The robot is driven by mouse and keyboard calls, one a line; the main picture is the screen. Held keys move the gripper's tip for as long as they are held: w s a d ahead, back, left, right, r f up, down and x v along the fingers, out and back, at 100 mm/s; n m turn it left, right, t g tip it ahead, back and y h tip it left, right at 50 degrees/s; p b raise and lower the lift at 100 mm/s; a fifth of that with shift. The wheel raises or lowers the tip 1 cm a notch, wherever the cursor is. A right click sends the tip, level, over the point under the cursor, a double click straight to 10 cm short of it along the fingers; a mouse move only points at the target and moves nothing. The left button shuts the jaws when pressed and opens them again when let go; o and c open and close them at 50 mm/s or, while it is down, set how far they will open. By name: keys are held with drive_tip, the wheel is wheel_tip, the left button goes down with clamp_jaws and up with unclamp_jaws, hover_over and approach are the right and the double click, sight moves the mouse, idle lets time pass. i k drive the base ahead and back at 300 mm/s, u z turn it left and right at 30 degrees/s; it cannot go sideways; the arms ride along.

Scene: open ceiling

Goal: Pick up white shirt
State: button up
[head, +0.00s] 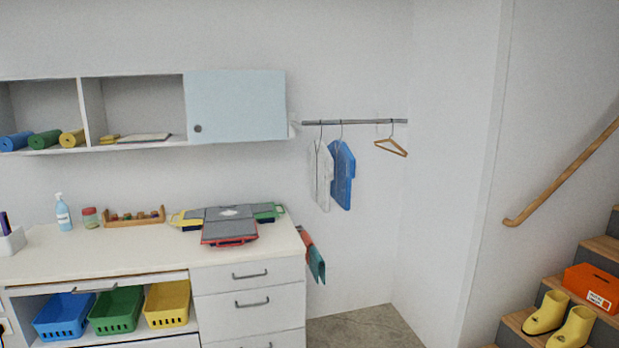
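A white shirt (321,175) hangs on a hanger from the metal rail (355,122) on the back wall, in the middle of the head view. A blue shirt (342,174) hangs right beside it on the right and seems to touch or overlap its edge. An empty wooden hanger (391,147) hangs further right on the same rail. My gripper does not show in the head view.
A cabinet (236,106) hangs above. Floor (355,328) is clear below the rail. Stairs with yellow boots (547,314) and an orange box (592,287) are right.

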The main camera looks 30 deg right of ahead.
sight(321, 162)
drive_tip(key=z, duration=0.1)
drive_tip(key=i, duration=0.95)
drive_tip(key=u, duration=0.05)
